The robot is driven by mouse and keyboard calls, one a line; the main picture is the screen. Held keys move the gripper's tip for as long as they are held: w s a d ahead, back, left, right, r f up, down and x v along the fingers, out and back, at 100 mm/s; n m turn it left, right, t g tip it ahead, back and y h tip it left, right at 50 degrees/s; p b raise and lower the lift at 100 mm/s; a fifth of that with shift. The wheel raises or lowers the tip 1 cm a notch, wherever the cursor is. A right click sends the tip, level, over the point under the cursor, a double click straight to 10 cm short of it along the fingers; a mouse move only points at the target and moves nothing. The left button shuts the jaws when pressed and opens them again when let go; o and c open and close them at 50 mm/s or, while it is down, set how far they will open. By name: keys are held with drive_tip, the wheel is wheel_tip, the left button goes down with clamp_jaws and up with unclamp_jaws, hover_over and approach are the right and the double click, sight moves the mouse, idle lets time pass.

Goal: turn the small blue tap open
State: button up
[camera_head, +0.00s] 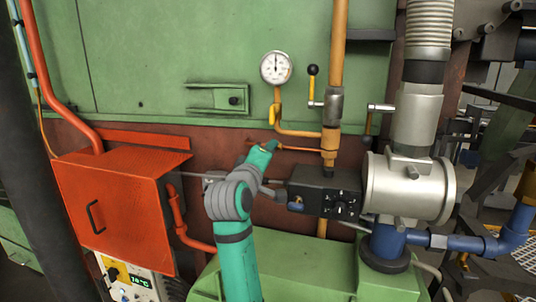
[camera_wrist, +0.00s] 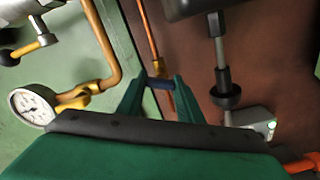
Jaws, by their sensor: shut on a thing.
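The small blue tap (camera_wrist: 160,84) sits on a thin copper pipe (camera_wrist: 150,38) and shows in the wrist view between the green fingertips. Its blue handle lies across the pipe. My gripper (camera_wrist: 159,82) is shut on the tap handle, one finger on each side of it. In the head view my gripper (camera_head: 267,147) is at the left end of the thin copper pipe (camera_head: 302,149), below the pressure gauge. There the tap is mostly hidden by the fingers.
A round gauge (camera_head: 276,67) with a yellow-handled valve (camera_head: 272,115) is above my gripper. A black-knobbed lever (camera_head: 313,70) is on the vertical pipe. A black control box (camera_head: 325,192) is below right, an orange cabinet (camera_head: 115,205) left.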

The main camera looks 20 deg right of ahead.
drive_tip(key=n, duration=0.4)
drive_tip(key=shift+f+n, duration=0.15)
drive_tip(key=shift+n, duration=0.25)
drive_tip(key=shift+a, duration=0.1)
idle(0.3)
drive_tip(key=o, duration=1.1)
drive_tip(key=v, duration=1)
drive_tip(key=shift+s+a, duration=0.25)
drive_tip(key=shift+s, duration=0.05)
drive_tip(key=shift+w, duration=0.1)
